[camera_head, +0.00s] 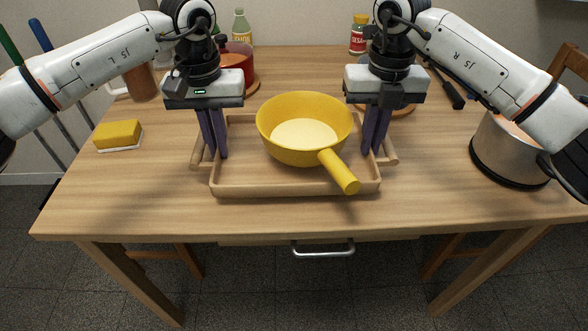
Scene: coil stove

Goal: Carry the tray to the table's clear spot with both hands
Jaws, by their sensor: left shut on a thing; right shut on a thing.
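A wooden tray (290,188) with raised sides and a handle at each end is at the middle front of the table (110,204). A yellow pan (290,150) stands in the tray, its handle pointing to the front right. My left gripper (214,154) is shut on the tray's left handle (198,158). My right gripper (374,150) is shut on the tray's right handle (390,158). I cannot tell whether the tray touches the table. The tray's back side is mostly hidden behind the pan.
A sponge (118,134) lies at the left. A large pot (508,152) stands at the right. A red pot (238,62), a lemon bottle (241,27), a salsa jar (358,36) and a black-handled utensil (452,92) are at the back. Bare tabletop shows along the front.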

